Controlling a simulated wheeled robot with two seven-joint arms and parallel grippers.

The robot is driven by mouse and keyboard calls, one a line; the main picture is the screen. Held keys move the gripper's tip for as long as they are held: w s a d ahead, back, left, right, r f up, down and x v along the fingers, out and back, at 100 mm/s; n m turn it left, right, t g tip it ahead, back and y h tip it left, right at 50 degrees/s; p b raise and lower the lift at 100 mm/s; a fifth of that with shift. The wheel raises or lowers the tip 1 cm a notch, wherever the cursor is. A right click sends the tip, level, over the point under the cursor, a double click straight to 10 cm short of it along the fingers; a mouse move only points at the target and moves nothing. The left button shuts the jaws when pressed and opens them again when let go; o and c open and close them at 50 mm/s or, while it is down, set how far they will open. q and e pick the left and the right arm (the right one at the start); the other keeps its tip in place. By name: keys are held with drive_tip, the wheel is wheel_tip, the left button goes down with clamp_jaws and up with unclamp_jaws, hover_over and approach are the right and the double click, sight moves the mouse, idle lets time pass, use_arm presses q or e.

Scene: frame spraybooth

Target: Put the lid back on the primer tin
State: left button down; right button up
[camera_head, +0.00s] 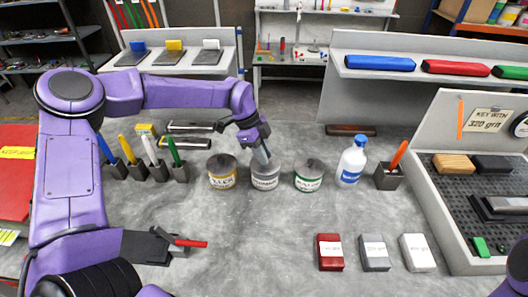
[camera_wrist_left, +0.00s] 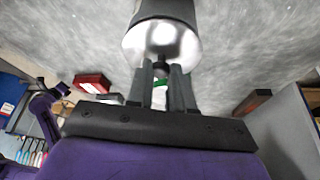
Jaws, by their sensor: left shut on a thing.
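A tin with a grey label (camera_head: 265,182) stands in the middle of a row of three on the grey bench; its print is too small to read surely. My left gripper (camera_head: 263,153) reaches down over this tin from behind. In the left wrist view its two fingers are closed around the dark knob (camera_wrist_left: 161,67) of a shiny round metal lid (camera_wrist_left: 150,42). The lid lines up with the tin's end; I cannot tell whether it is fully seated or just above the rim. My right gripper is out of view.
A yellow-labelled tin (camera_head: 222,180) and a green-labelled tin (camera_head: 309,183) flank it closely, both topped with dark knobbed lids. A white bottle (camera_head: 351,166) stands to the right. Pen holders (camera_head: 180,172) stand at left, and red, grey and white blocks lie in front. The bench's middle front is clear.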

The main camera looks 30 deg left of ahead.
use_arm(q)
drive_tip(key=shift+s+r, duration=0.15)
drive_tip(key=shift+s, duration=0.2)
drive_tip(key=shift+w+f, duration=0.35)
drive_tip(key=shift+w, duration=0.25)
drive_tip(key=shift+s+r, duration=0.15)
drive_tip(key=shift+r, duration=0.05)
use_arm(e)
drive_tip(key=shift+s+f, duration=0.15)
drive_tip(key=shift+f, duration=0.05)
use_arm(q)
drive_tip(key=shift+s+r, duration=0.15)
drive_tip(key=shift+s, duration=0.05)
drive_tip(key=shift+w+f+b, duration=0.1)
drive_tip(key=shift+f+b, duration=0.2)
drive_tip(key=shift+b, duration=0.35)
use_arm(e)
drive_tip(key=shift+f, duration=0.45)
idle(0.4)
